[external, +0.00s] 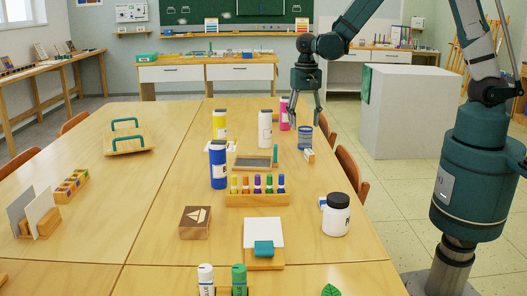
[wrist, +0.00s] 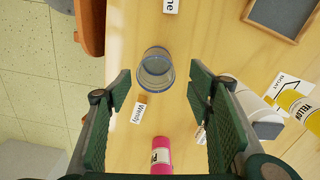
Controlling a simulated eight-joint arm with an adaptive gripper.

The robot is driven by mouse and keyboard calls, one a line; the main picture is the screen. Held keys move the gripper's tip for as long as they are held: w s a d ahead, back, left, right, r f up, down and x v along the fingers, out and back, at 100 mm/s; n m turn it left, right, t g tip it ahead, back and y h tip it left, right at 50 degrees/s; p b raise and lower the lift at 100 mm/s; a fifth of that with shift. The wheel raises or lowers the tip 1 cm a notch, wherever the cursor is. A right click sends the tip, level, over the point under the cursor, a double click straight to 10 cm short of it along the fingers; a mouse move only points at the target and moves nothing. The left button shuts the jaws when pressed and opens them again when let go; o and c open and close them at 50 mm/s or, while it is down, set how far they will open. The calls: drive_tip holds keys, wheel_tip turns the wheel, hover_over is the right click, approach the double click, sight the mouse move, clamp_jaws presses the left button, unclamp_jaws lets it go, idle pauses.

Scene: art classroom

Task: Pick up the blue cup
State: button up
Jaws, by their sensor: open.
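The blue cup (external: 305,137) is a small see-through cup with blue edges, standing on the table near its right edge. In the wrist view the cup (wrist: 156,68) shows from above, between and a little beyond my fingertips. My gripper (external: 306,120) points down above the cup, its two fingers spread. In the wrist view my gripper (wrist: 158,82) is open and empty, with a finger on either side of the cup. I cannot tell whether a finger touches it.
A pink bottle (wrist: 161,154) stands close by, and a white bottle (external: 265,129) stands left of the cup. A "Windy" name block (wrist: 139,111) lies beside the cup. A yellow bottle (external: 220,124) and blue bottle (external: 218,165) stand further left. An orange chair (external: 351,177) sits at the table edge.

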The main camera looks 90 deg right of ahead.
sight(305, 137)
drive_tip(key=shift+f, duration=1)
drive_tip(key=shift+s+f+b, duration=0.15)
drive_tip(key=shift+f+b, duration=0.3)
drive_tip(key=shift+f, duration=0.85)
drive_tip(key=shift+s+f+b, duration=0.15)
drive_tip(key=shift+f+b, duration=0.3)
drive_tip(key=shift+f, duration=0.85)
drive_tip(key=c, duration=0.9)
